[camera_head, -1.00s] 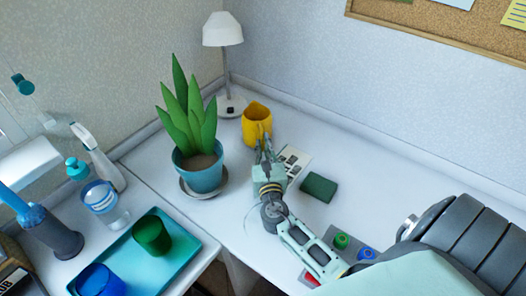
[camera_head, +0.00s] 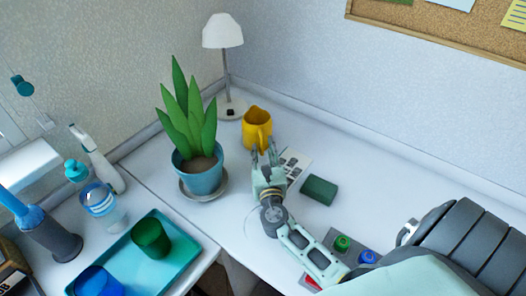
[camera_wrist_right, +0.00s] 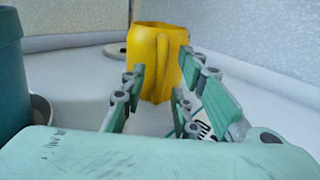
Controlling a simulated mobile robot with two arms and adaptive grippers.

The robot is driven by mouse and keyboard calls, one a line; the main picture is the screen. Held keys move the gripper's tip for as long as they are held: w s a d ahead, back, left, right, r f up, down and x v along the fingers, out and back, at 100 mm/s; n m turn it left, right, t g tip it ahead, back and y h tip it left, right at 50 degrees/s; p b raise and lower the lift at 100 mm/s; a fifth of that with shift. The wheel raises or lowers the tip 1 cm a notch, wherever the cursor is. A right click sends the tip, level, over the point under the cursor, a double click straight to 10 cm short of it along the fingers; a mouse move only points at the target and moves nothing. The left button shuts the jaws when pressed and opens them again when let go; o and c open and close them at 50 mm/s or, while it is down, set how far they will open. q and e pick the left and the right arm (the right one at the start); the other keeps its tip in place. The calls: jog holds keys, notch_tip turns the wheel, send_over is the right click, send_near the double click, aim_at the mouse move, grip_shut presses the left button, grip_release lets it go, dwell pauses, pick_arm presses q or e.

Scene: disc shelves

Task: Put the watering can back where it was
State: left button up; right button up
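The yellow watering can (camera_head: 256,127) stands upright on the white desk, near the back corner and to the right of the potted plant. It also shows in the right wrist view (camera_wrist_right: 156,60), straight ahead with its handle side toward me. My right gripper (camera_head: 264,152) is just in front of the can. In the right wrist view its green fingers (camera_wrist_right: 160,92) are spread apart with nothing between them, and the can stands beyond the fingertips. My left gripper is not in view.
A plant in a blue pot (camera_head: 202,172) stands left of my right gripper. A white lamp (camera_head: 226,65) stands behind. A dark green block (camera_head: 319,190) and a printed card (camera_head: 295,163) lie to the right. A teal tray (camera_head: 185,255) holds cups.

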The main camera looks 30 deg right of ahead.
jog(key=b+v, duration=0.1)
jog(key=v, duration=1)
jog(key=shift+s+a, duration=0.25)
jog(key=shift+s, duration=0.25)
jog(key=shift+r, duration=0.2)
